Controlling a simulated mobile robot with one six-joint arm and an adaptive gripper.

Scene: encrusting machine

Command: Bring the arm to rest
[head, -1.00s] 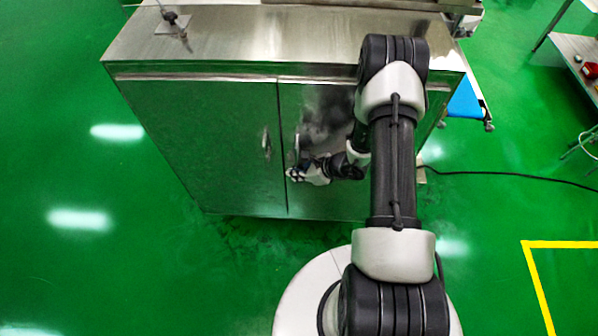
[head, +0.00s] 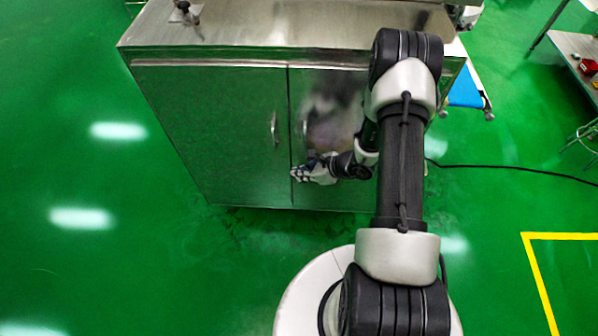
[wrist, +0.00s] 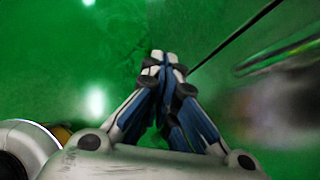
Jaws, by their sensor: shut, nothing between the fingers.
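My gripper (head: 299,174) is in front of the steel cabinet's right door (head: 335,130) in the head view, below the door handles. In the wrist view my gripper (wrist: 164,56) has its fingertips together, with nothing between them, over green floor. The arm rises from my base and bends down at the cabinet's right side. From the head view I cannot tell how far the fingers are from the door.
The steel cabinet (head: 215,130) has two closed doors with a left handle (head: 274,128) and a right handle (head: 305,126). A black cable (head: 510,169) lies on the floor at right. A table (head: 575,58) stands at the far right. Green floor is open at left.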

